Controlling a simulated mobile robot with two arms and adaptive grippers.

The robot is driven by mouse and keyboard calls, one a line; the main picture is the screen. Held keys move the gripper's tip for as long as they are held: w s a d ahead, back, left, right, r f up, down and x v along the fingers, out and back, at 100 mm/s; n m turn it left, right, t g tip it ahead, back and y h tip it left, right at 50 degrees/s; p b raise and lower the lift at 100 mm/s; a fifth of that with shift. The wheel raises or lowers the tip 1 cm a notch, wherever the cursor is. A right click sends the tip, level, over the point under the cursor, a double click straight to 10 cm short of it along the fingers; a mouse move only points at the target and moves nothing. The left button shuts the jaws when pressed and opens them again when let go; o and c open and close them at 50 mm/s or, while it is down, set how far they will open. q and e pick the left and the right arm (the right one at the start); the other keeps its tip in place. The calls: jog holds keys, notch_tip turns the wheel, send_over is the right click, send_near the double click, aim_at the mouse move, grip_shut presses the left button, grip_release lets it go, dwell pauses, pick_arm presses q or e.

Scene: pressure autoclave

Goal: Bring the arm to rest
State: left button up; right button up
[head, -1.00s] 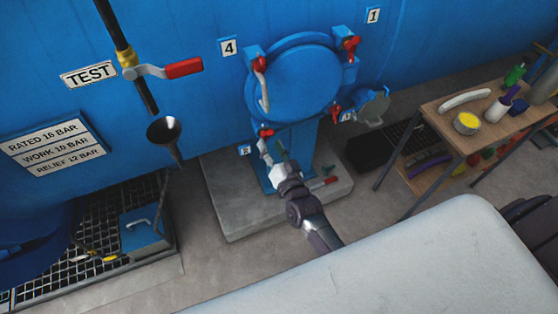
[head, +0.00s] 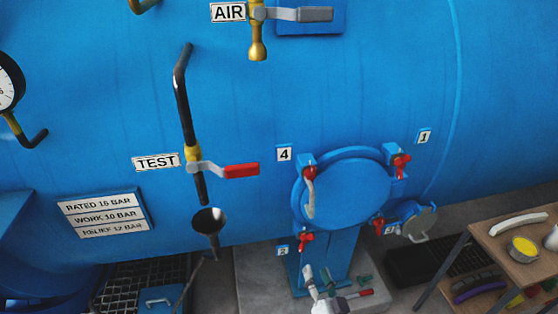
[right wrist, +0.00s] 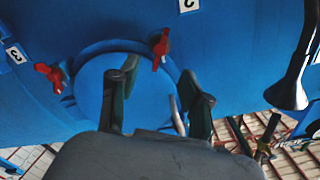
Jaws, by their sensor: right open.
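My right gripper (head: 328,284) is at the bottom of the head view, in front of the blue pedestal under the round door. In the right wrist view its two dark fingers (right wrist: 160,90) stand apart with nothing between them. The round blue door (head: 345,193) is beyond the fingers, and it also fills the middle of the wrist view (right wrist: 92,90). Most of my right arm is cut off by the head view's lower edge. My left gripper is in neither view.
Red-handled clamps (head: 310,173) surround the door. A black funnel (head: 208,222) hangs under the TEST valve's red lever (head: 241,170), left of the door. A wooden bench (head: 500,238) with several items stands at right. A concrete plinth (head: 262,280) lies below.

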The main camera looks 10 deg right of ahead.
jog(key=s+f+n+g+y+b, duration=0.15)
jog(key=s+f+g, duration=0.4)
jog(key=f, duration=0.95)
jog(key=s+f+n+g+h+b, duration=0.1)
jog(key=s+f+n+g, duration=0.2)
jog(key=s+f, duration=0.8)
jog(key=s+d+f+n+g, duration=0.2)
jog(key=s+d+f+g, duration=0.1)
jog(key=s+f, duration=0.6)
jog(key=s+d+f+n+g+h+b, duration=0.1)
jog(key=s+d+f+g, duration=0.2)
jog(key=s+f, duration=0.7)
jog(key=s+g, duration=0.2)
jog(key=s, duration=0.2)
jog(key=shift+n+b, duration=0.3)
jog(key=shift+n, duration=0.05)
